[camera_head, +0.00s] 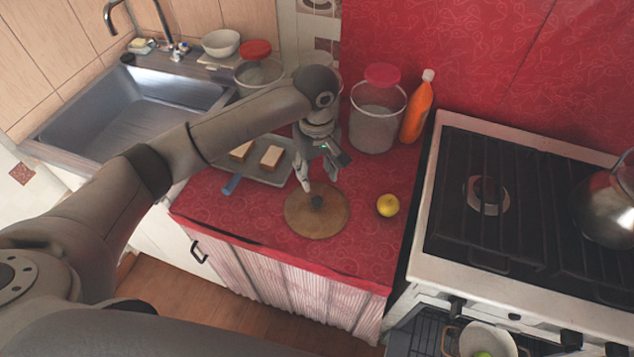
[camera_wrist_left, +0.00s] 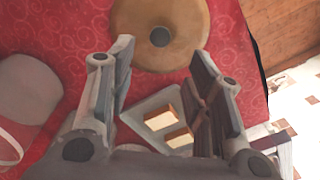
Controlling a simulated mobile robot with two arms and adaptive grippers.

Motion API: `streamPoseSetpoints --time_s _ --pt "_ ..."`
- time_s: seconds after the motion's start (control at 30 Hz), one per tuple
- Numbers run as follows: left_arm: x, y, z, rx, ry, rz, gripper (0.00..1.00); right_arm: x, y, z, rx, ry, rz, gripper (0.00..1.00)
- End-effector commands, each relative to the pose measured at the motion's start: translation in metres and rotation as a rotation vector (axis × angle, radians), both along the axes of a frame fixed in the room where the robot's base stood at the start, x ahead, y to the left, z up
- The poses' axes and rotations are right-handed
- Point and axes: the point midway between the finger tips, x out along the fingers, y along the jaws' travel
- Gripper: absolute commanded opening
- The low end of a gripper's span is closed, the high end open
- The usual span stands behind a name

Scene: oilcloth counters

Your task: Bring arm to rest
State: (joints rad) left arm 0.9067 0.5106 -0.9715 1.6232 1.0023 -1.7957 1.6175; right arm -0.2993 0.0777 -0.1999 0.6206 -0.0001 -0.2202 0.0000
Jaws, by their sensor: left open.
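My left arm reaches in from the left over the red counter. My left gripper (camera_head: 320,177) hangs above the counter, pointing down, just behind a round wooden lid or board (camera_head: 318,222) with a dark knob in its middle. In the left wrist view the two fingers (camera_wrist_left: 163,95) stand wide apart with nothing held between them. The round wooden piece also shows in the left wrist view (camera_wrist_left: 190,50), beyond the fingertips. My right gripper is not in view.
A grey tray (camera_head: 283,178) with bread slices lies left of the gripper. The stove (camera_head: 450,265) is farther right; the sink (camera_head: 130,118) is at the left.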

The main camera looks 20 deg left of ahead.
Motion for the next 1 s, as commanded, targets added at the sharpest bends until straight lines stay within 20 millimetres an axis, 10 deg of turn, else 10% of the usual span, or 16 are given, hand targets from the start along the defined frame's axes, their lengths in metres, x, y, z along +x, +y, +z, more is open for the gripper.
streamPoseSetpoints --time_s 0.67,1.0 --pt "-0.001 -0.001 0.007 -0.003 0.000 -0.006 0.47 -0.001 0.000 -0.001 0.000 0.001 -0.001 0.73" --pt "-0.055 -0.053 -0.041 -0.135 -0.069 -0.342 0.47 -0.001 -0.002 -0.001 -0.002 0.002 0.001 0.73"
